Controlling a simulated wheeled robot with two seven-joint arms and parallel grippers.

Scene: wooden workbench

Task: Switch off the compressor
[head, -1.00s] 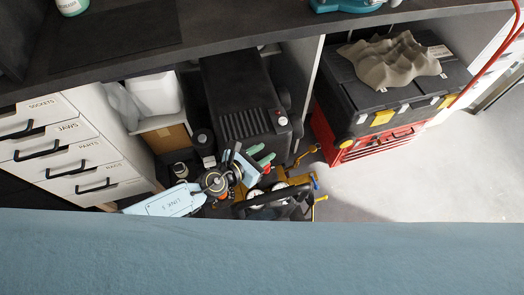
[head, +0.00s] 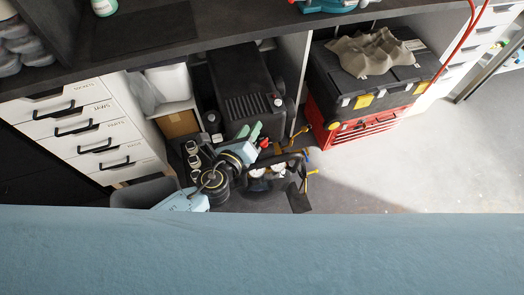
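The compressor (head: 248,105) is a black vented box on the floor under the bench, left of the red tool chest. A small pale round knob (head: 278,102) sits at its front right corner. My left gripper (head: 250,133) is light blue with green fingertips. It is in front of the compressor's vented face, below and left of the knob and apart from it. Its fingers look spread, with nothing visible between them. My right gripper is not in view.
Black handle-like parts with pale gauges (head: 258,172) and yellow clamps lie close right of my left wrist. White drawers (head: 95,135) stand left. A red tool chest (head: 350,132) with a black case stands right. The floor at lower right (head: 400,175) is clear.

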